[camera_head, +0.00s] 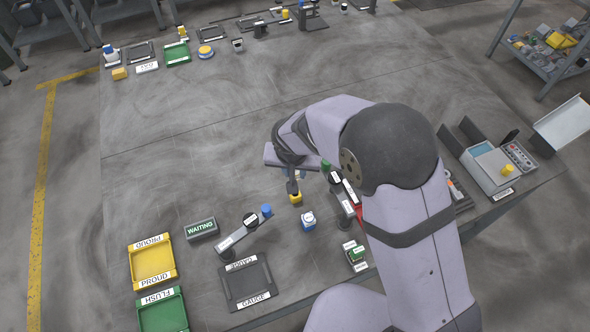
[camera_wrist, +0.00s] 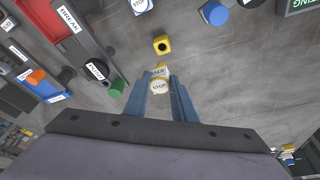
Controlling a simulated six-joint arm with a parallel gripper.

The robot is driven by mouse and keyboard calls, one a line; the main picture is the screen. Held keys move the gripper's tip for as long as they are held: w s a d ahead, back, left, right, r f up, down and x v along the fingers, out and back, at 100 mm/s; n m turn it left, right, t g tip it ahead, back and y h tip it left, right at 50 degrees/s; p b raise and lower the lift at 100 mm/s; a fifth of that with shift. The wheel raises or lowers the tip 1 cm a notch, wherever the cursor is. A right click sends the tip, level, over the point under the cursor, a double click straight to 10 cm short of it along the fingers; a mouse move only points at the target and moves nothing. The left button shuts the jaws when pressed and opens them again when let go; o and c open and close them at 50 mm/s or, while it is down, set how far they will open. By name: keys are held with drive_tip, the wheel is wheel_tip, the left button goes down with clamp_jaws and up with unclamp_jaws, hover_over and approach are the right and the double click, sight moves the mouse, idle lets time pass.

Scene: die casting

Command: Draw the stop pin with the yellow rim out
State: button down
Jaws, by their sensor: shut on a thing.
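My gripper (camera_wrist: 160,95) is shut on a stop pin (camera_wrist: 159,85) with a round white cap marked STOP and a yellowish part beside it. The yellow block (camera_wrist: 161,45) stands just beyond the fingertips in the wrist view, with a dark open hole in its top. The pin shows apart from that hole. In the head view the yellow block (camera_head: 296,198) is just below my gripper (camera_head: 292,186); the pin is hard to make out there. A second stop pin with a white STOP cap (camera_wrist: 140,5) sits on a blue block (camera_head: 308,223).
A lever with a blue knob (camera_head: 266,210) stands left of the blocks, and a green-knobbed one (camera_wrist: 117,88) stands close to my gripper. A gauge tray (camera_head: 248,282), the yellow PROUD tray (camera_head: 134,264) and the green FLUSH tray (camera_head: 142,315) lie front left. The table's middle left is clear.

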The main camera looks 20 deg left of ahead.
drive_tip(key=shift+f+b, duration=0.15)
drive_tip(key=shift+b, duration=0.2)
wheel_tip(320, 180, down, 6)
drive_tip(key=b, duration=0.5)
drive_tip(key=shift+r, duration=0.25)
drive_tip(key=shift+f+b, duration=2.05)
drive_tip(key=shift+b, duration=0.6)
idle(2.0)
drive_tip(key=c, duration=1.4)
unclamp_jaws()
drive_tip(key=shift+r, duration=0.1)
drive_tip(key=b+v, duration=0.1)
drive_tip(key=v, duration=0.6)
drive_tip(key=shift+b, duration=0.3)
drive_tip(key=shift+s+r, duration=0.1)
